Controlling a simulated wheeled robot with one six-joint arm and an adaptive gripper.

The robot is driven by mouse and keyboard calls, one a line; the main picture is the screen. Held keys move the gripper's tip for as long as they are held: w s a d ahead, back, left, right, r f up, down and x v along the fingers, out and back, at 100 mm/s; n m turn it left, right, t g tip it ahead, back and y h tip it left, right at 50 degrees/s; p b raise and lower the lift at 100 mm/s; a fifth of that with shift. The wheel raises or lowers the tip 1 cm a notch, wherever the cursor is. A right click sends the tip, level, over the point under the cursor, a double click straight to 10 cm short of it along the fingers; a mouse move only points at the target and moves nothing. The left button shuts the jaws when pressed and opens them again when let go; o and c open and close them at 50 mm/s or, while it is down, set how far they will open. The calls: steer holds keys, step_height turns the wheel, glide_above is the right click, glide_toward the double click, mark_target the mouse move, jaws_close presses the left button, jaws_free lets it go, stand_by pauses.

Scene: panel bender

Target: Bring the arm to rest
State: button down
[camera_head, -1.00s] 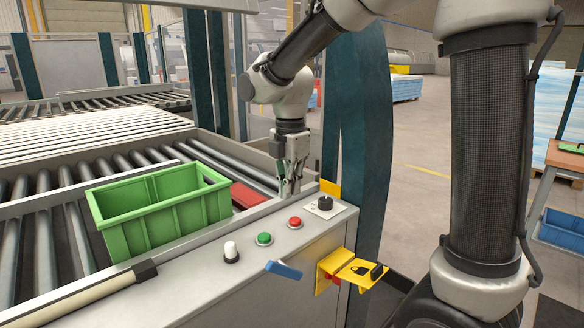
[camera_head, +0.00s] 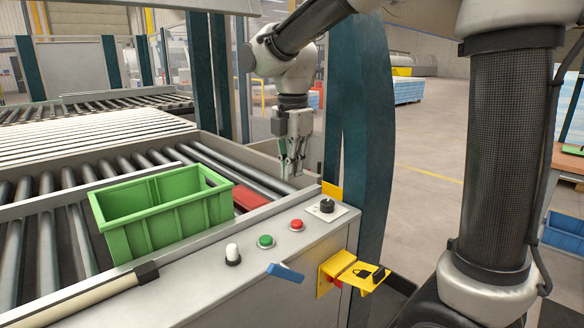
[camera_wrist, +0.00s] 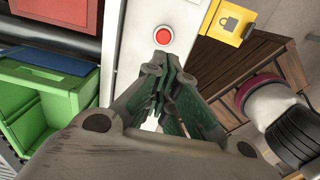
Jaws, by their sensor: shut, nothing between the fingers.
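My gripper (camera_head: 290,165) hangs from my bent arm above the far right end of the roller conveyor, behind the control panel (camera_head: 318,238). Its fingers point down and hold nothing. In the wrist view my gripper (camera_wrist: 170,75) is shut, its fingers converging just below the red button (camera_wrist: 163,36) in the picture. No contact with the panel shows.
A green bin (camera_head: 165,215) and a red flat piece (camera_head: 250,196) are on the conveyor near the panel. The panel carries a green button (camera_head: 265,241), a black knob (camera_head: 327,205) and a yellow lock bracket (camera_head: 352,272). A dark teal post (camera_head: 366,130) stands right of my gripper.

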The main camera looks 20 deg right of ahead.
steer(key=s+d+m+t, duration=0.4)
steer(key=s+d+m, duration=1.3)
steer(key=s+m, duration=0.3)
steer(key=shift+d+m, duration=0.3)
steer(key=shift+m, duration=1.4)
steer(key=shift+f, duration=0.1)
